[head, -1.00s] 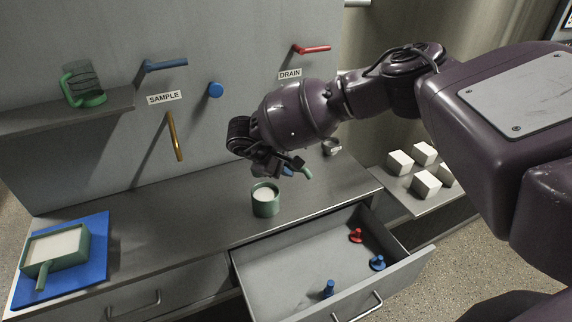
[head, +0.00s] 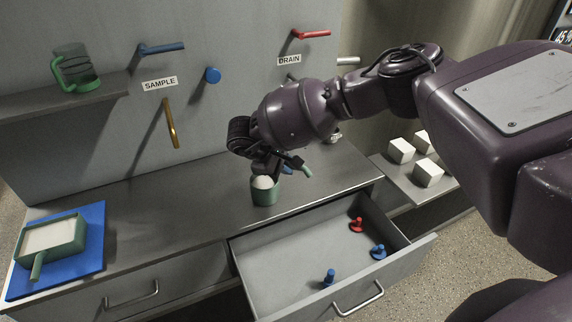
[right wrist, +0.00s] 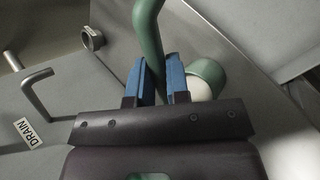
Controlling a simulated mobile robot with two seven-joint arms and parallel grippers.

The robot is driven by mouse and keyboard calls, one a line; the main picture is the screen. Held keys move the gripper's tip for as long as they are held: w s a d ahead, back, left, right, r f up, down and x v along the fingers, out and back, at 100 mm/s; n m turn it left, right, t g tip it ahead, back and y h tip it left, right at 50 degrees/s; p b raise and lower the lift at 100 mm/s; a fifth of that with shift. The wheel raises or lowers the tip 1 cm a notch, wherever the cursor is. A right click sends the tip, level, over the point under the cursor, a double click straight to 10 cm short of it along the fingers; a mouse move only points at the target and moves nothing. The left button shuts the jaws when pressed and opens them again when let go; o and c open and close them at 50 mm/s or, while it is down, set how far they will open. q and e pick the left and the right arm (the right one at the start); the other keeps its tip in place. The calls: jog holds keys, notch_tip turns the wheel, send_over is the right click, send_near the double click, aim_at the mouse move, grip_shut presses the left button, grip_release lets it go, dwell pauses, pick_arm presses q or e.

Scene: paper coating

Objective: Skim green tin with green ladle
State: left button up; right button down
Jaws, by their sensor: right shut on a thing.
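The green tin (head: 265,198) stands on the steel counter behind the open drawer, with white material at its top. My right gripper (head: 272,168) is just above the tin and shut on the green ladle (head: 303,167). In the right wrist view, the blue fingertips (right wrist: 159,82) hold the ladle's green handle (right wrist: 150,40) between them. The tin (right wrist: 208,72) shows right behind the fingers there. The ladle's bowl is hidden, so I cannot tell whether it touches the white contents. My left gripper is not in view.
An open drawer (head: 262,262) with red and blue pegs juts out in front. A green pan (head: 70,248) of white material rests on a blue mat (head: 92,262) at left. A green jug (head: 78,84) stands on the shelf. White blocks (head: 428,173) sit at right.

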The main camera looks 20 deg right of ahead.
jog(key=shift+f+b, duration=0.85)
jog(key=shift+f, duration=0.6)
jog(key=shift+f+b, duration=0.65)
jog(key=shift+f, duration=0.4)
dwell(3.8)
jog(key=shift+r, duration=0.15)
dwell(0.7)
